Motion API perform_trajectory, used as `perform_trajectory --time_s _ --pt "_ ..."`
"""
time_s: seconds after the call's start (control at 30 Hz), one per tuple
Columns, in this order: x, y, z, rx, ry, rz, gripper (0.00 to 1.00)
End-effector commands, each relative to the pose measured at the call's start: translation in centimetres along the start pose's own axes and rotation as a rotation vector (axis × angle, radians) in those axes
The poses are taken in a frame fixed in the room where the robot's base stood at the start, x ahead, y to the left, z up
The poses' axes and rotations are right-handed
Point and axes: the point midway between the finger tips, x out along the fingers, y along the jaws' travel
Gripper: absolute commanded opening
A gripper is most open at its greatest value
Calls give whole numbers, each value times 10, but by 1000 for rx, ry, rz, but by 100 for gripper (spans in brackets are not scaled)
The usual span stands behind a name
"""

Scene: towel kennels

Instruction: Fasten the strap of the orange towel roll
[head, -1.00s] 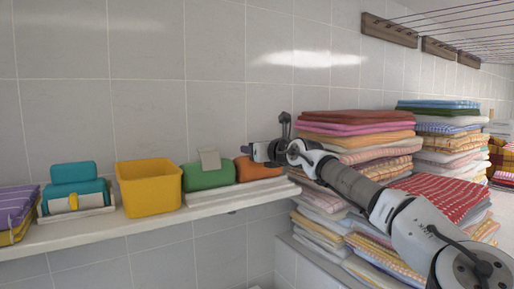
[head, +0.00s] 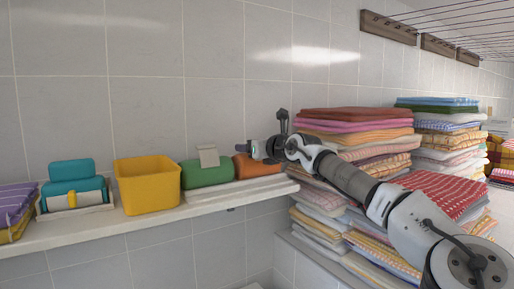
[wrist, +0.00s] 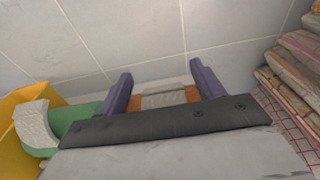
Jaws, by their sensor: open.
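The orange towel roll (head: 243,168) lies at the right end of the white wall shelf, partly covered by my gripper (head: 257,150) in the head view. In the wrist view a strip of the orange roll (wrist: 150,103) shows between my fingers. A pale grey strap (wrist: 164,98) lies across it there; I cannot tell whether its end is loose. My gripper (wrist: 161,76) is open, with one dark finger to each side of the strap. Nothing is held. The gripper body hides the near side of the roll.
A green roll (head: 205,175) with a raised pale strap (head: 209,156) lies just left. Further left are a yellow bin (head: 149,190) and a teal roll (head: 73,187). Stacked towels (head: 355,128) stand close on the right. The tiled wall is behind the shelf.

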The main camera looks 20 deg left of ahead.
Motion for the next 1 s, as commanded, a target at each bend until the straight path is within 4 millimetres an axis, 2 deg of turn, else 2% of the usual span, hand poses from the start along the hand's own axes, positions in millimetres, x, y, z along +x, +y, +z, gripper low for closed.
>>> perform_trajectory --time_s 0.13,0.27,0.5,0.7,0.83,1.0 --pt "-9 -1 -2 0 0 -1 67" --pt "-30 -1 -5 -2 -1 -3 67" --pt "-82 -1 -5 -1 0 -3 67" --pt "-118 -1 -4 0 -1 -3 67" --pt "-132 0 -2 1 0 -1 67" --pt "-138 0 0 1 0 0 67"
